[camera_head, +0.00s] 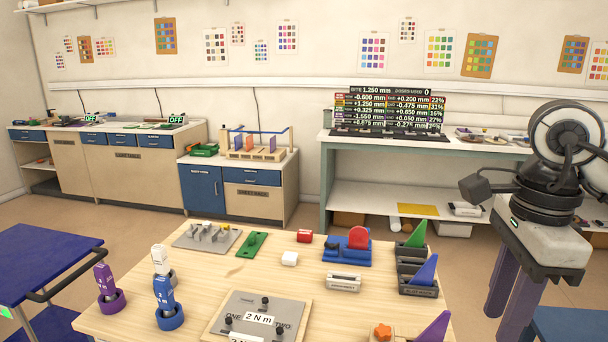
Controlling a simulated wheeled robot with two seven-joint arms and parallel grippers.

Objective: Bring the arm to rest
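My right gripper (503,322) hangs at the right side of the head view, with its two purple fingers pointing down. The fingers stand apart with a narrow gap between them, and I see nothing held there. It is to the right of the wooden table (320,312), clear of the things on it. Part of my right arm shows above it at the right edge. My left arm and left gripper are not in view.
On the table stand purple and blue-based holders (170,315), a grey plate (287,306), a blue fixture (347,251) and dark bins (417,286) with coloured wedges. A blue cart (40,252) is at left. A workbench (470,150) stands behind. Floor is open between.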

